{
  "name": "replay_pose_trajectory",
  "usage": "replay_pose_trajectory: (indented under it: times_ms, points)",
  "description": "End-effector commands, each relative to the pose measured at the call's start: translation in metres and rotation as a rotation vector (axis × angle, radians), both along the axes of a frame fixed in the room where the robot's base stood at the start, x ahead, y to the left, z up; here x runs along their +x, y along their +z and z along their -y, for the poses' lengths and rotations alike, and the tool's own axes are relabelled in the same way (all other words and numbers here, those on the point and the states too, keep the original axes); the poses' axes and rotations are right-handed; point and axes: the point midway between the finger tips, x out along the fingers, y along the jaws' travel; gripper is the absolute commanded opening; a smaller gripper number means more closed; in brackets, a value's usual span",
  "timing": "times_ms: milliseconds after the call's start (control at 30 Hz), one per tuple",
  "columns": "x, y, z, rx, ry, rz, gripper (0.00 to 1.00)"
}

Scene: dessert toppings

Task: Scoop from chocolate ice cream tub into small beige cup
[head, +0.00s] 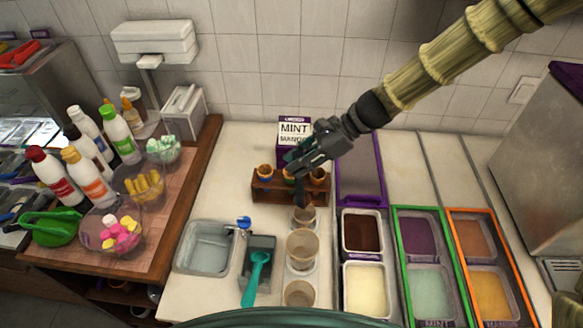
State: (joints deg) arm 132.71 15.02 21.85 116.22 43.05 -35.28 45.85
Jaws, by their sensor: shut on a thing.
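The chocolate ice cream tub (362,232) is a white-rimmed bin of dark brown, right of the cups. Beige cups stand in a column on the counter: a small one at the back (305,222), a larger one in the middle (301,262) and another at the front (298,300), partly cut off. I cannot tell which is the small cup of the task.
A teal scoop (257,273) rests in a dark holder beside the sink (206,248). A wooden cone rack (266,188) and a mint box (294,130) stand behind. A purple lid (359,165) lies behind the tubs. Bottles and topping bowls fill the left counter.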

Motion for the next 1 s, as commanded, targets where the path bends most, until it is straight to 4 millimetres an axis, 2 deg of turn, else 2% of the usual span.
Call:
replay_pose_trajectory:
  times_ms: [767, 1000]
  points:
    - [0.036, -0.019, 0.059, 0.368, -0.122, -0.233, 0.0]
    - [0.044, -0.03, 0.076, 0.477, -0.156, -0.302, 0.0]
